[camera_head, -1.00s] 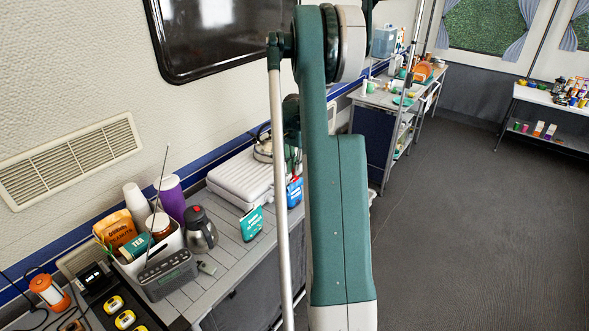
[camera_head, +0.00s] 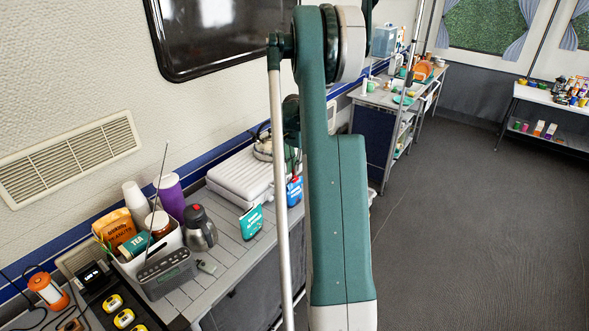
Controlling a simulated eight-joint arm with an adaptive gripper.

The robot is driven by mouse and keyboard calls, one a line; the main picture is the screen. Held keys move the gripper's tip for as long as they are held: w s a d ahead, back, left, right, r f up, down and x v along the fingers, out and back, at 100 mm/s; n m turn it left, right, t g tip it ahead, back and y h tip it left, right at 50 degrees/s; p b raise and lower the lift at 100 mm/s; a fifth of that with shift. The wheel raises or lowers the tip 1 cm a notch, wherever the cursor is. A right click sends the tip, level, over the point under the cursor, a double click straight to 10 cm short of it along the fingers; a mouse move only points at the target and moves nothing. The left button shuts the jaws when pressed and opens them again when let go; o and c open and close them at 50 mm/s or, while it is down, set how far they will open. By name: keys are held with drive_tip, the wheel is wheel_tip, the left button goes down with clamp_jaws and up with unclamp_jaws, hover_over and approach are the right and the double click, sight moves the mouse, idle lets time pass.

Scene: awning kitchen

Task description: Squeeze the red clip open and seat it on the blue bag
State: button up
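A blue bag (camera_head: 294,192) stands on the grey slatted counter, just right of my thin silver rod. My large green arm link covers its right side. A small red patch (camera_head: 295,178) shows at the top of the blue bag; it is too small to tell whether this is the red clip or part of the bag. My gripper cannot be made out; my own arm blocks much of the view around the bag.
A teal packet (camera_head: 251,222) stands left of the bag. The wall runs behind.

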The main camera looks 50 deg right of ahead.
drive_tip(key=shift+w+f+b, duration=0.1)
drive_tip(key=shift+f+b, duration=0.6)
drive_tip(key=shift+f, duration=0.05)
idle(1.3)
idle(0.4)
drive_tip(key=o, duration=0.7)
drive_tip(key=shift+r, duration=0.2)
drive_tip(key=shift+r+p, duration=1)
drive_tip(key=shift+r, duration=2.35)
drive_tip(key=shift+a, duration=0.1)
